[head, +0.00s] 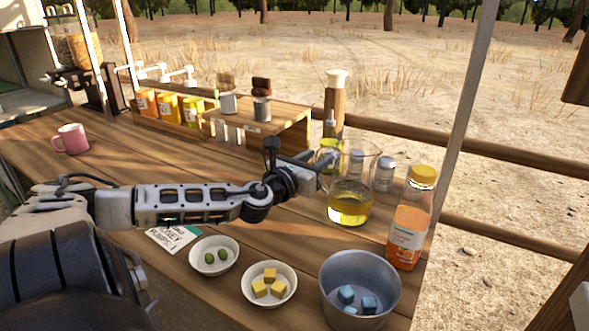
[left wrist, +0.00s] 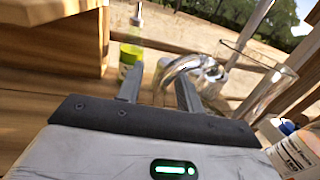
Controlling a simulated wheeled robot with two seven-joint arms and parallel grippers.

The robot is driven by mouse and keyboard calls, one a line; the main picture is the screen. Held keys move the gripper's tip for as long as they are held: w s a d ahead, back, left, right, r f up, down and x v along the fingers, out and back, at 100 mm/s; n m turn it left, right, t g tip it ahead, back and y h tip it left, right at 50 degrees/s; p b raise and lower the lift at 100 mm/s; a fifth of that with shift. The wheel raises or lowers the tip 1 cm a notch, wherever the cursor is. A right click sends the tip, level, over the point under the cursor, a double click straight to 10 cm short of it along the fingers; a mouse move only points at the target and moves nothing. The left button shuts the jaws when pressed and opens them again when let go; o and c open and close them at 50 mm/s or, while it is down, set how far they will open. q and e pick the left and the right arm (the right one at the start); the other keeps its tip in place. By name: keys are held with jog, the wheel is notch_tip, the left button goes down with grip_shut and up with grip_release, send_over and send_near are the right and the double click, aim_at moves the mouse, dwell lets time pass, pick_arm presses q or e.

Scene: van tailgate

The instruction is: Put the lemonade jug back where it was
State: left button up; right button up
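The lemonade jug (head: 350,200) is clear glass with yellow liquid in its lower part. It stands upright on the wooden counter, right of centre in the head view. My left gripper (head: 322,166) is at the jug's handle side. In the left wrist view, the curved glass handle (left wrist: 190,62) rises between and beyond the two fingers (left wrist: 159,92), and the clear jug wall (left wrist: 248,82) is to the right. The fingers stand apart with a gap around the handle, so the gripper looks open. My right gripper is not in view.
An orange juice bottle (head: 409,222) with a yellow cap stands close right of the jug. In front are a metal pot (head: 338,290), a bowl of yellow cubes (head: 291,290) and a bowl of olives (head: 233,262). Behind are a wooden shelf (head: 285,120), a green bottle (head: 329,143) and shakers (head: 385,172).

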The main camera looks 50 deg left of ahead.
pick_arm(q)
jog(key=s+d+p, duration=0.2)
jog(key=s+p, duration=0.2)
jog(key=s, duration=0.6)
jog(key=shift+s, duration=0.25)
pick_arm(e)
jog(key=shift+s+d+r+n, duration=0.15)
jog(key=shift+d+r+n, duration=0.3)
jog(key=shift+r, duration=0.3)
